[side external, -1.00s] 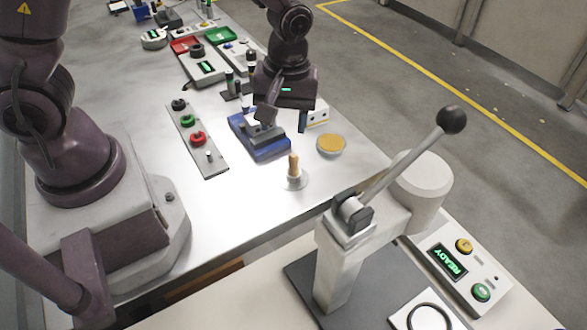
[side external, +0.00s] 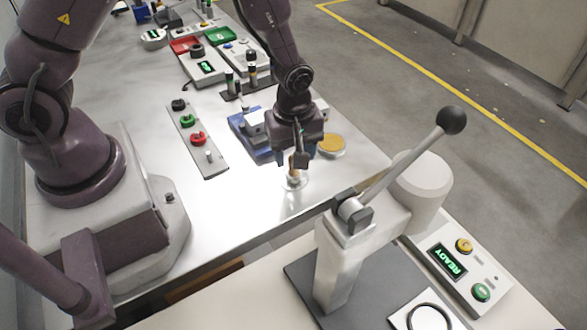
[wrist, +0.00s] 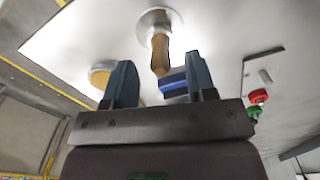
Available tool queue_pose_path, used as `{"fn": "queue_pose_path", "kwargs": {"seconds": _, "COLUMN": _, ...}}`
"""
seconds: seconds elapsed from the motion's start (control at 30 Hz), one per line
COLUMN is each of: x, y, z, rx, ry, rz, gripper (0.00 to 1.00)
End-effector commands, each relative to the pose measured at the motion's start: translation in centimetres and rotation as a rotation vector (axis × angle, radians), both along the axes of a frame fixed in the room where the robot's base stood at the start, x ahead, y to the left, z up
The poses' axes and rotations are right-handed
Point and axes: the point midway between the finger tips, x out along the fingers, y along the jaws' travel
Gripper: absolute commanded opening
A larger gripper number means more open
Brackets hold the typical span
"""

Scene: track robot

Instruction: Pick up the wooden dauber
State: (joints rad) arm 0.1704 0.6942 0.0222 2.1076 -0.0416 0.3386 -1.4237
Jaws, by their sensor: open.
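The wooden dauber (wrist: 160,52) is a tan handle standing upright in a small round clear dish (wrist: 146,22). In the side external view the dauber (side external: 293,174) is mostly hidden behind my gripper, and the dish (side external: 294,185) shows beneath it on the bench. My gripper (side external: 296,160) is just above the dauber, pointing down. In the wrist view my gripper (wrist: 160,76) has its two blue-grey fingers well apart. The dauber's top lies between the finger directions, with a visible gap on both sides. No contact is visible.
A round tub with a yellow-tan top (side external: 331,145) stands close to the right of my gripper. A blue fixture (side external: 243,126) is just behind. A grey strip with knobs (side external: 197,150) lies left. A lever press (side external: 345,250) stands in front. The bench (side external: 235,215) front-left is clear.

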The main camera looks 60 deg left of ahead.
Motion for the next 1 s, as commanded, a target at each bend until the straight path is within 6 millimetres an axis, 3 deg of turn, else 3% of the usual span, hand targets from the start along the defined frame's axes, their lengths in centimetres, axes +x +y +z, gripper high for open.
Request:
{"fn": "queue_pose_path", "kwargs": {"seconds": 0.2, "x": 0.0, "y": 0.2, "z": -3.3, "rx": 0.0, "ry": 0.004, "rz": 0.0, "gripper": 0.51}}
{"fn": "queue_pose_path", "kwargs": {"seconds": 0.5, "x": 0.0, "y": 0.2, "z": -3.8, "rx": -0.001, "ry": 0.001, "rz": -0.001, "gripper": 0.51}}
{"fn": "queue_pose_path", "kwargs": {"seconds": 0.53, "x": 0.0, "y": 0.2, "z": -3.8, "rx": -0.001, "ry": 0.001, "rz": -0.001, "gripper": 0.49}}
{"fn": "queue_pose_path", "kwargs": {"seconds": 0.7, "x": 0.0, "y": 0.2, "z": -3.8, "rx": -0.001, "ry": 0.001, "rz": -0.001, "gripper": 0.1}}
{"fn": "queue_pose_path", "kwargs": {"seconds": 1.0, "x": 0.0, "y": 0.1, "z": -3.6, "rx": 0.0, "ry": 0.0, "rz": -0.001, "gripper": 0.09}}
